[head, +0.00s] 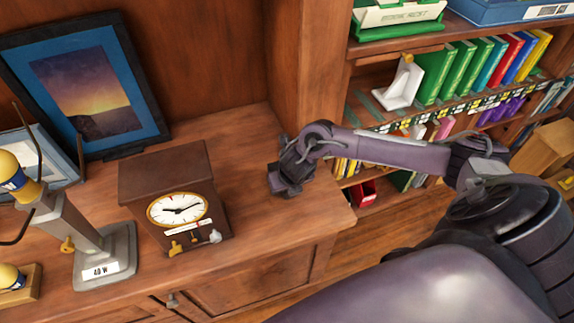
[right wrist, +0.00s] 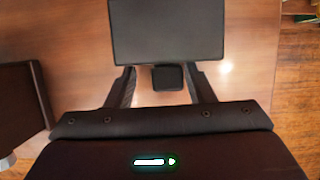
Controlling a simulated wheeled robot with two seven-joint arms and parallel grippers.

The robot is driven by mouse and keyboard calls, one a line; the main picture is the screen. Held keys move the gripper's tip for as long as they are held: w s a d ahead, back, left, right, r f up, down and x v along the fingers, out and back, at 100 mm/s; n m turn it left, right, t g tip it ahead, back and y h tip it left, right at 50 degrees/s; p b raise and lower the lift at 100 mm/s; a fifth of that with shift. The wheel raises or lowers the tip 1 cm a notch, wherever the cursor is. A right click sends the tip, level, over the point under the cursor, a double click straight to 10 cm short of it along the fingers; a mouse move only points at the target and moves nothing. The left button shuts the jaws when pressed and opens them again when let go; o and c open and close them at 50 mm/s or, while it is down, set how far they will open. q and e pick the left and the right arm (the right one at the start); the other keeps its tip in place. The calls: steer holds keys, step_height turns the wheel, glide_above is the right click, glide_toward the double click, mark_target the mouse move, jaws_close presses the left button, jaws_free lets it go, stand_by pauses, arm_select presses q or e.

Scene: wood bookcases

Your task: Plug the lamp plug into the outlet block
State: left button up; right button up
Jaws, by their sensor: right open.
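The lamp (head: 110,260) stands at the left of the desk in the head view, with a grey post and a base marked 40 W. My right gripper (head: 291,184) is low over the right end of the desk, right of the clock. In the right wrist view its fingers are open, one on each side of a small dark block (right wrist: 168,78), with gaps on both sides. A larger dark slab (right wrist: 168,30) lies just beyond. I cannot tell which of these is the plug or the outlet block; my gripper hides them in the head view. My left gripper is out of view.
A brown clock (head: 180,208) stands between the lamp and my right gripper. A blue framed picture (head: 92,90) leans at the back left. Bookshelves with coloured books (head: 480,68) stand at the right. Bare desk lies between the clock and my gripper.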

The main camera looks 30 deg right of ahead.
steer(key=shift+w+d+r, duration=0.55)
steer(key=shift+w+d, duration=0.1)
steer(key=shift+d, duration=0.05)
steer(key=shift+r, duration=0.25)
steer(key=s+a+r+p, duration=0.1)
steer(key=s+r, duration=0.3)
steer(key=r, duration=0.1)
steer(key=shift+a+r, duration=0.4)
steer(key=shift+f, duration=0.1)
